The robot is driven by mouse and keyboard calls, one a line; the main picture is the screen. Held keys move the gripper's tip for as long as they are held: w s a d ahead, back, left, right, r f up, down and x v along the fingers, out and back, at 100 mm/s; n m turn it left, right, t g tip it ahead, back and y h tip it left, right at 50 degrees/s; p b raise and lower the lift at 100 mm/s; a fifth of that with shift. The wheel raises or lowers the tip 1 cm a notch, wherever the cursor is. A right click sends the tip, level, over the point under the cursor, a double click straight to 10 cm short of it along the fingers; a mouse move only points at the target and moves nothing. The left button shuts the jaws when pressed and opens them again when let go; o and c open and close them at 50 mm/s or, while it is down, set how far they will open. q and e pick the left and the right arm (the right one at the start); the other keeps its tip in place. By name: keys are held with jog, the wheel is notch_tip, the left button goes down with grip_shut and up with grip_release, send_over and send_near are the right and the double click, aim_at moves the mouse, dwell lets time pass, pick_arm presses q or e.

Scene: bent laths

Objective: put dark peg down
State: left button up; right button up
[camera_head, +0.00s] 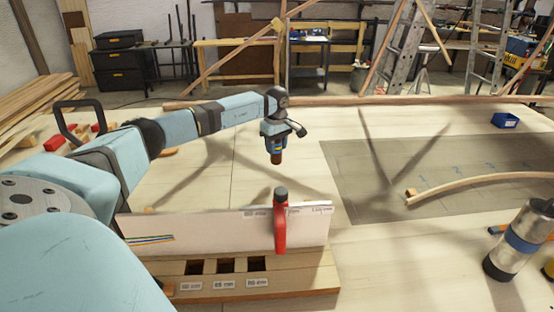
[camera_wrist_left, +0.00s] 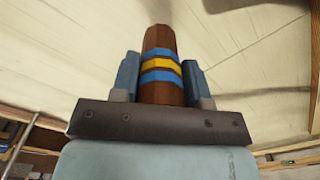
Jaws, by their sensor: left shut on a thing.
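My left gripper (camera_head: 275,141) is above the table, beyond the white board. It is shut on the dark brown peg (camera_head: 276,157), which hangs upright with its lower end clear of the table. In the left wrist view the peg (camera_wrist_left: 161,95) sits between the two blue fingers, with blue and yellow bands around it. A wooden block (camera_head: 310,280) at the front has three square holes in its top and labels on its front face. The holes look empty. My right gripper is out of view.
A white board (camera_head: 190,228) with a red clamp (camera_head: 280,225) stands behind the block's holes. A metal canister (camera_head: 520,240) is at the right. A bent lath (camera_head: 470,182) lies on a grey mat (camera_head: 365,165). A blue bin (camera_head: 505,120) stands at the far right.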

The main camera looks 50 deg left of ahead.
aim_at(276, 159)
pick_arm(q)
notch_tip(276, 159, down, 6)
jog(key=shift+r, duration=0.25)
jog(key=shift+f, duration=0.1)
jog(key=shift+f, duration=0.1)
jog(key=o, duration=1)
jog(key=shift+c, duration=0.2)
